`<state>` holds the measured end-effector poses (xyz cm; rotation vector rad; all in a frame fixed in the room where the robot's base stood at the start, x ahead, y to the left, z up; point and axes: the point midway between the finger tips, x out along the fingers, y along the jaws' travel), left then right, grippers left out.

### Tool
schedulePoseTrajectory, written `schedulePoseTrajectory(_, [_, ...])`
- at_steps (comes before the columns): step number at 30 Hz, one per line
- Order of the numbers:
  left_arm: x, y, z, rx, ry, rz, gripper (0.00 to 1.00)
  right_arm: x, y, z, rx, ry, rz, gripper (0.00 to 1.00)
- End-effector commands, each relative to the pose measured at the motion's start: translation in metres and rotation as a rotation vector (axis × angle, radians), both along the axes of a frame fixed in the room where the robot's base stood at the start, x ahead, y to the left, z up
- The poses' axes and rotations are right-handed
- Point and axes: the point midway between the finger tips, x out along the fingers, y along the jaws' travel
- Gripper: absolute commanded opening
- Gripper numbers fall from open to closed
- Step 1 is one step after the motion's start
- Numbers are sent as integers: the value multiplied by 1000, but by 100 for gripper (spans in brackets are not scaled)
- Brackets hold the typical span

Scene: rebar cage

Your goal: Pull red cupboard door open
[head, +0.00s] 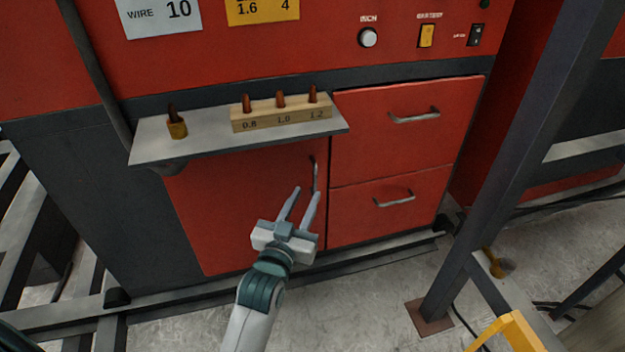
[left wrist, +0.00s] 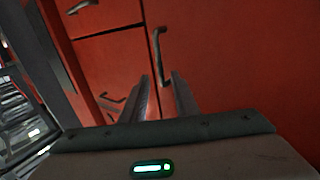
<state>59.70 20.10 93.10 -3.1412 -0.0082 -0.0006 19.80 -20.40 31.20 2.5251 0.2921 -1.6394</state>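The red cupboard door (head: 245,205) is below the grey shelf, left of two red drawers, and looks closed. Its vertical metal handle (head: 315,175) is near the door's right edge; it also shows in the left wrist view (left wrist: 160,55). My left gripper (head: 303,191) is open, its two fingers pointing up toward the handle. In the left wrist view the fingers (left wrist: 160,80) stand apart with the handle just beyond their tips. Nothing is between the fingers, and I cannot see contact with the handle. My right gripper is not in view.
Drawer handles (head: 414,117) stick out at right. A dark slanted post (head: 510,170) stands on the right.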

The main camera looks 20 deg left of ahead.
Motion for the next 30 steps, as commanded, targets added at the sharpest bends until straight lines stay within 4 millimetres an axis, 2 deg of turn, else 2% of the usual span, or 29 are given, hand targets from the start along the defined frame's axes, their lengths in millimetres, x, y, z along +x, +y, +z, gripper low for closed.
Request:
schedulePoseTrajectory(6, [37,0,2,0,1,1,28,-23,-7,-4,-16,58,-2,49])
schedulePoseTrajectory(12, [56,0,1,-1,0,0,28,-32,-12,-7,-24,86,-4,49])
schedulePoseTrajectory(24, [61,1,0,-1,0,0,28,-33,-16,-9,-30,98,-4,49])
schedulePoseTrajectory(25, [61,1,0,-1,0,0,25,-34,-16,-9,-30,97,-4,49])
schedulePoseTrajectory(28, [61,1,0,0,0,0,1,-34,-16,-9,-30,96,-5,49])
schedulePoseTrajectory(30, [61,1,0,0,0,0,0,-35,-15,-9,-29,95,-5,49])
